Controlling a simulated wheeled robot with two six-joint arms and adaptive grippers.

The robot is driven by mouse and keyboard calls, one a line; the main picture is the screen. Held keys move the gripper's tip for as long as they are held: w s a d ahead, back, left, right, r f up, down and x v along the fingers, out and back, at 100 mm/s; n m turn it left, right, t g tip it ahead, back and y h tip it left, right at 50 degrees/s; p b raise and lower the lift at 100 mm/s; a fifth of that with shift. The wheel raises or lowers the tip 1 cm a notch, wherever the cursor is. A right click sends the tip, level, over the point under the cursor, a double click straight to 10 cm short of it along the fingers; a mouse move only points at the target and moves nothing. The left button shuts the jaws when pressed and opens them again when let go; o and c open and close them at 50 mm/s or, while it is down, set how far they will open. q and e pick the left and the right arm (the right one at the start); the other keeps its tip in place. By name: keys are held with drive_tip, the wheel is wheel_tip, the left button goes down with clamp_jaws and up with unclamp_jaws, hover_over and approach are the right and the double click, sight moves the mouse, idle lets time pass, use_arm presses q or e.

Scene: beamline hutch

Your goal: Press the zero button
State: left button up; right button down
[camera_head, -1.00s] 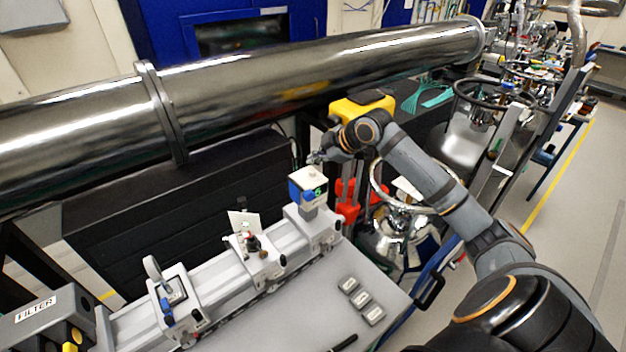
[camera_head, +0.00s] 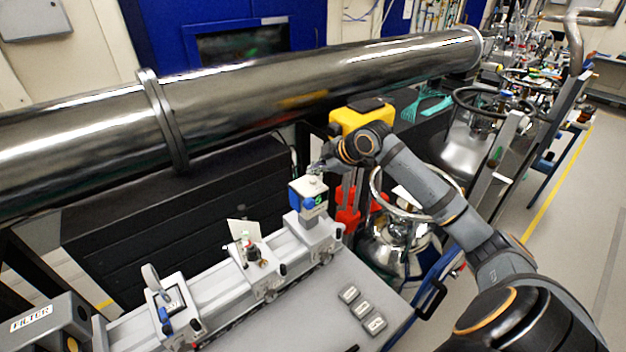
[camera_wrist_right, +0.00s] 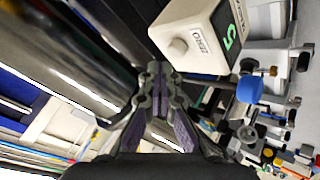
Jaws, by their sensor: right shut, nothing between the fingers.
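The zero button (camera_wrist_right: 178,47) is a round white knob on the top of a small white box (camera_wrist_right: 195,22), beside a printed ZERO label (camera_wrist_right: 200,39). In the head view the box (camera_head: 308,194) stands on a post at the right end of a grey rail and has a blue knob and a green digit on its front. My right gripper (camera_head: 315,168) is just above and behind the box's top. In the right wrist view its fingertips (camera_wrist_right: 160,68) are together and empty, close to the button. Contact cannot be told. My left gripper is not in view.
A thick steel pipe (camera_head: 300,80) runs behind the box. A yellow-topped device (camera_head: 358,117) stands behind my right wrist. Other holders (camera_head: 258,265) sit along the rail. Several small labelled blocks (camera_head: 361,309) lie on the grey table (camera_head: 300,320).

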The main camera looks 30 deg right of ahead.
sight(315, 181)
drive_tip(key=shift+f, duration=0.1)
idle(0.4)
drive_tip(key=shift+f, duration=0.35)
drive_tip(key=shift+f, duration=0.5)
idle(0.6)
drive_tip(key=shift+r, duration=0.15)
drive_tip(key=shift+r+p, duration=0.8)
wheel_tip(315, 181, up, 5)
drive_tip(key=p, duration=0.5)
drive_tip(key=shift+r, duration=0.1)
